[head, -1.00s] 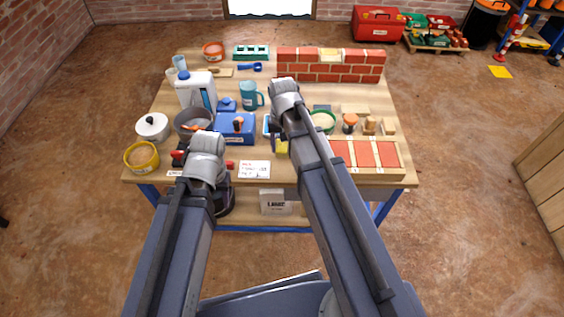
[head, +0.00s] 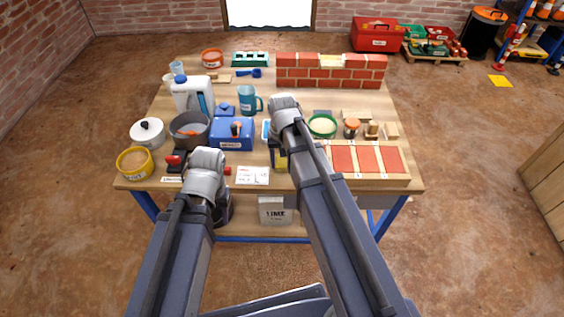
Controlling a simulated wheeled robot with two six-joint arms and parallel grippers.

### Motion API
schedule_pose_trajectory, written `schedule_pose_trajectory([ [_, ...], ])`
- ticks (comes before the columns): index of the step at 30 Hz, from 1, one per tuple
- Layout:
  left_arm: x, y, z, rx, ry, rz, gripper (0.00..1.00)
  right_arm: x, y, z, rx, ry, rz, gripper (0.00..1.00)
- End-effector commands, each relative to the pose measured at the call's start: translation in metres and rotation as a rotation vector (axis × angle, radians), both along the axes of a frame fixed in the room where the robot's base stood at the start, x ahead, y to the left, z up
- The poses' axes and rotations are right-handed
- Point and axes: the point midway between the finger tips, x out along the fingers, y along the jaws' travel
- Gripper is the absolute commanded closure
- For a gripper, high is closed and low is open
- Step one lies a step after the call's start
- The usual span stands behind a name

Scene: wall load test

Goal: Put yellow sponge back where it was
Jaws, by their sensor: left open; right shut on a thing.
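The yellow sponge (head: 281,162) shows only in part in the head view, beside and below my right wrist, just left of the brick tray. My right gripper (head: 278,150) is shut on it; the arm hides much of the jaws, and I cannot tell whether the sponge touches the table. My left gripper (head: 203,158) is open near the table's front edge, its fingers mostly hidden by its own wrist. A red-and-black item (head: 174,161) lies beside it.
The workbench (head: 300,182) is crowded. A blue box (head: 232,134), dark pot (head: 190,131) and white card (head: 252,175) are left of the sponge. The brick tray (head: 368,180) and green-rimmed bowl (head: 322,126) are right. A brick wall (head: 330,72) stands behind.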

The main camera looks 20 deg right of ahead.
Motion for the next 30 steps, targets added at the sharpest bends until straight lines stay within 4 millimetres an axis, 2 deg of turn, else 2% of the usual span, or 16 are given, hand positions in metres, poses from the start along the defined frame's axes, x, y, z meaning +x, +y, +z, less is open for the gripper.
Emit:
schedule_pose_trajectory([
  [2, 0.0, 0.0, -0.004, 0.0, 0.0, 0.0, 0.5, 0.0, 0.0, -0.004, 0.0, 0.0, 0.0, 0.91],
  [3, 0.0, 0.0, -0.003, 0.0, 0.0, 0.0, 0.5, 0.0, 0.0, -0.003, 0.0, 0.0, 0.0, 0.44],
  [6, 0.0, 0.0, -0.003, 0.0, 0.0, 0.0, 0.5, 0.0, 0.0, -0.003, 0.0, 0.0, 0.0, 0.34],
  [20, 0.0, 0.0, 0.003, 0.0, 0.0, 0.0, 0.5, 0.0, 0.0, 0.003, 0.0, 0.0, 0.0, 0.34],
  [26, 0.0, 0.0, 0.021, 0.0, 0.0, 0.0, 0.5, 0.0, 0.0, 0.021, 0.0, 0.0, 0.0, 0.34],
  [30, 0.0, 0.0, 0.04, 0.0, 0.0, 0.0, 0.5, 0.0, 0.0, 0.04, 0.0, 0.0, 0.0, 0.34],
])
